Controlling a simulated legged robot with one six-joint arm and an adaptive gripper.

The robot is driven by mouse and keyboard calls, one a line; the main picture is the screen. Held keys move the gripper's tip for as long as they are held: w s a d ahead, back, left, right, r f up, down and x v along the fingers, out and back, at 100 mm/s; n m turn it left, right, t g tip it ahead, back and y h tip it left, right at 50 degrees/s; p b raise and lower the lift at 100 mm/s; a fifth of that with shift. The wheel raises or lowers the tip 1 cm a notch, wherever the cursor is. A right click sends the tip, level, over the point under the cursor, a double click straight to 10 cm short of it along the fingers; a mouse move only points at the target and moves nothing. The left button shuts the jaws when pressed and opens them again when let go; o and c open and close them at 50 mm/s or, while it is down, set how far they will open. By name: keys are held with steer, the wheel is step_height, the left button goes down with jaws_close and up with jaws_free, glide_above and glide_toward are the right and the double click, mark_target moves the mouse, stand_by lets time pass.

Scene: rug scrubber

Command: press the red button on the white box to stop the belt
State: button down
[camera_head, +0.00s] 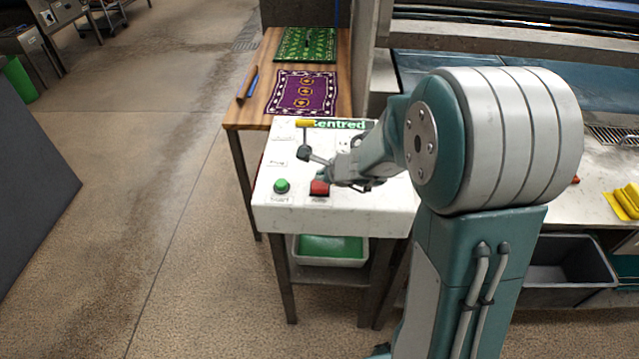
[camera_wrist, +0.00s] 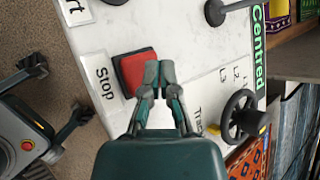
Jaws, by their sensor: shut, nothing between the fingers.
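The white box (camera_head: 330,215) stands on a dark-legged stand in the middle of the head view. Its red button (camera_head: 319,188) sits on the top near the front edge, beside a label. In the wrist view the red button (camera_wrist: 136,72) lies next to a "Stop" label. My gripper (camera_wrist: 158,72) is shut and empty, with its fingertips over the right side of the button. I cannot tell whether they touch it. In the head view my gripper (camera_head: 325,175) shows just behind the button.
A green button (camera_head: 281,186) with a "Start" label is left of the red one. A handwheel (camera_wrist: 240,117) is on the right in the wrist view. A wooden table (camera_head: 257,97) with small rugs stands behind the box.

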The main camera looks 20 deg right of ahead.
mark_target(322, 185)
steer(key=shift+f, duration=0.15)
steer(key=shift+f, duration=0.2)
steer(key=shift+f, duration=0.55)
stand_by(0.8)
steer(key=shift+r, duration=1)
steer(key=shift+r, duration=2.5)
steer(key=shift+s, duration=0.1)
